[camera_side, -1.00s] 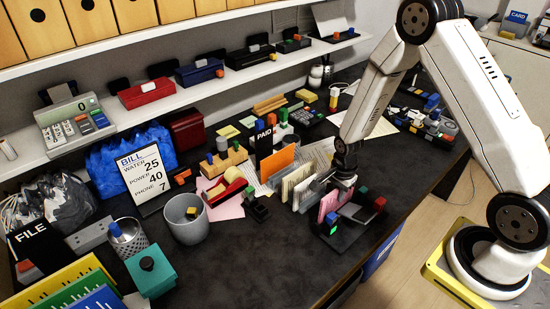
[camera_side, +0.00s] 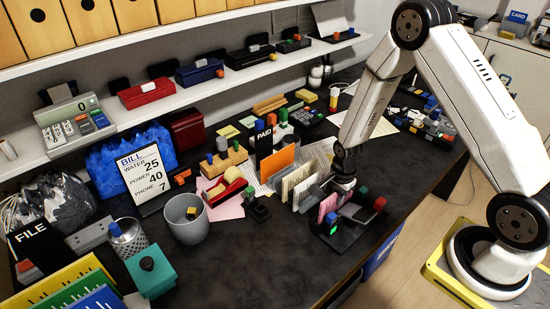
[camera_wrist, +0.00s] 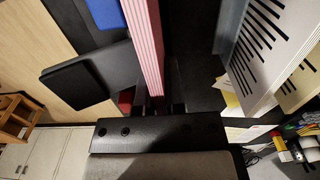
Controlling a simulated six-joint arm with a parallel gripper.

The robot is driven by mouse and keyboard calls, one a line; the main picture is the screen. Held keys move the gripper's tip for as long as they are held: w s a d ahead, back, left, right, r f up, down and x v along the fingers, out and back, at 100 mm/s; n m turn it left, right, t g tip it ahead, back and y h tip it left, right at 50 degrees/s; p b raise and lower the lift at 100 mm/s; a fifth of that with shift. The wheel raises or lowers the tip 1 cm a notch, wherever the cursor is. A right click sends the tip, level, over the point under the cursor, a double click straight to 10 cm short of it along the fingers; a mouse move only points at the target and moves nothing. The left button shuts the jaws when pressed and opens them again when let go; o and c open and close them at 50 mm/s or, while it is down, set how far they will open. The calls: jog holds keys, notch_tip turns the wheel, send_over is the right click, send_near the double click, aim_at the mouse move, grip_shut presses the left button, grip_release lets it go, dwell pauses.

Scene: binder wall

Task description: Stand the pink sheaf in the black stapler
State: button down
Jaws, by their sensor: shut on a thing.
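The pink sheaf (camera_side: 327,206) stands on edge, low at the left part of the black stapler (camera_side: 352,226), near the desk's front edge. It also shows in the wrist view as a pink striped edge (camera_wrist: 145,42). My gripper (camera_side: 340,190) is shut on the sheaf from above; in the wrist view its fingers (camera_wrist: 155,106) meet at the sheaf's near end. The stapler has blue, green, red and dark green blocks on it. In the wrist view a dark plate and blue part of it (camera_wrist: 93,75) lie left of the sheaf. The sheaf's lower edge is hidden, so I cannot tell whether it is seated.
A rack of upright cream sheets (camera_side: 300,184) stands close left of my gripper; white lined sheets (camera_wrist: 265,50) fill the wrist view's right side. An orange card (camera_side: 277,164) and red tape dispenser (camera_side: 232,183) are farther left. The front desk area (camera_side: 265,258) is clear.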

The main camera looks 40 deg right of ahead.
jog(key=shift+f, duration=0.4)
jog(key=c, duration=0.6)
grip_release()
jog(key=shift+r, duration=0.15)
jog(key=shift+r, duration=3.8)
